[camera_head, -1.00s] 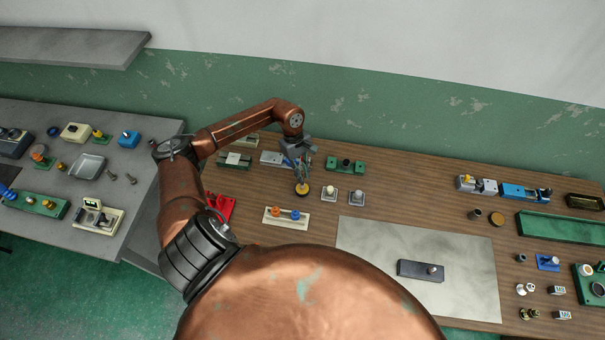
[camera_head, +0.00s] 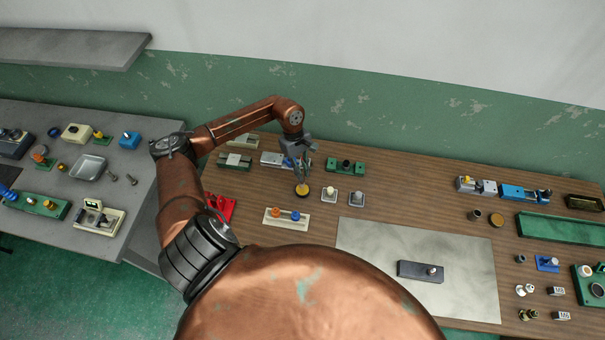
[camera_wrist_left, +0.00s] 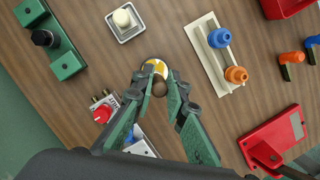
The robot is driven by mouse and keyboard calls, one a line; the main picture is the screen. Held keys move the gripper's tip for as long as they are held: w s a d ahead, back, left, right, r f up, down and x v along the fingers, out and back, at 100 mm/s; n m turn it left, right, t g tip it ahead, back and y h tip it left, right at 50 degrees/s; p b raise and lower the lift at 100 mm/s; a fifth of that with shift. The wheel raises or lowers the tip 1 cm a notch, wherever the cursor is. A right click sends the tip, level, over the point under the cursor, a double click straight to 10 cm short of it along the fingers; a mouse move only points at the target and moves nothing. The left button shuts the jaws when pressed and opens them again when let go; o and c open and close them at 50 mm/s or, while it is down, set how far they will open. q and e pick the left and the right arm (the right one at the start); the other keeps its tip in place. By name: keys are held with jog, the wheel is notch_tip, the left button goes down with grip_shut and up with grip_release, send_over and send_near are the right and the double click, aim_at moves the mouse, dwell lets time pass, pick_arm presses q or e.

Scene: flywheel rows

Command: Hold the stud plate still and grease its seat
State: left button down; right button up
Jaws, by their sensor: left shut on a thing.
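My left gripper (camera_head: 302,175) points down at the back middle of the wooden table, well left of the plate. In the left wrist view its fingers (camera_wrist_left: 163,84) are shut on a small brown knob (camera_wrist_left: 160,88). A round yellow piece (camera_head: 302,191) is just below the fingertips; in the wrist view it is yellow and white (camera_wrist_left: 154,67). Whether it touches the table is unclear. My right gripper is out of view.
A red stand (camera_head: 220,207) is left. Small parts crowd the right side. Most of the mat is bare.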

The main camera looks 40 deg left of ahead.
pick_arm(q)
jog(key=shift+r+p, duration=0.65)
jog(key=shift+r, duration=1.95)
